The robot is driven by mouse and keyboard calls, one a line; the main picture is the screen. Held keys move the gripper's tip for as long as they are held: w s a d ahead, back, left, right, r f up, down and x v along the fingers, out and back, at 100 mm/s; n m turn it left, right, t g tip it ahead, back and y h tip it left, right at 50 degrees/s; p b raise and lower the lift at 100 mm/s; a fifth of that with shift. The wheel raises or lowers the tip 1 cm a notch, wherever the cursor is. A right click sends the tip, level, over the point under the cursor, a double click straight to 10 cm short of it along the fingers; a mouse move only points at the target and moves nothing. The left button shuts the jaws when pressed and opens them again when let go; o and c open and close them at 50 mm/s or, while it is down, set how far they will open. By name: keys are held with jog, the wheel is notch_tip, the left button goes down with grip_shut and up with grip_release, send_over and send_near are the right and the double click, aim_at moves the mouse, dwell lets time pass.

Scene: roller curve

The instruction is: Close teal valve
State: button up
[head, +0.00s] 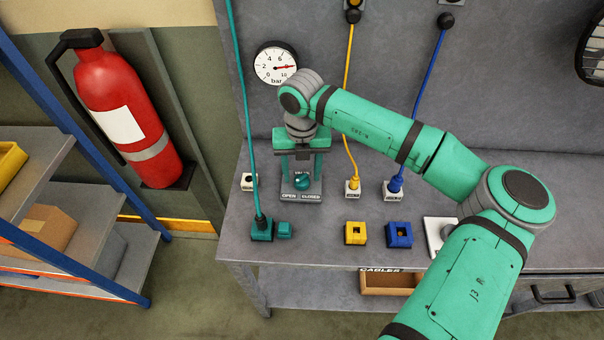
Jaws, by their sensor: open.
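The teal valve (302,182) has a small rounded teal handle on a grey base plate. The plate's front edge is marked OPEN on the left and CLOSED on the right. I cannot tell which way the handle is turned. My gripper (301,172) points down just above the valve, its two teal fingers apart, one to the left and one to the right. It holds nothing. I cannot tell whether the fingers touch the plate. The back of the valve is partly hidden under the gripper.
A pressure gauge (276,64) hangs on the back panel. A teal cable runs down to a teal plug (262,230) at front left. Yellow (355,233) and blue (398,235) socket blocks stand to the right. A fire extinguisher (125,110) stands at left. Bare bench lies in front of the valve.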

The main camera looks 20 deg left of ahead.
jog(key=shift+f, duration=0.65)
jog(key=c, duration=1.1)
jog(key=shift+o, duration=0.2)
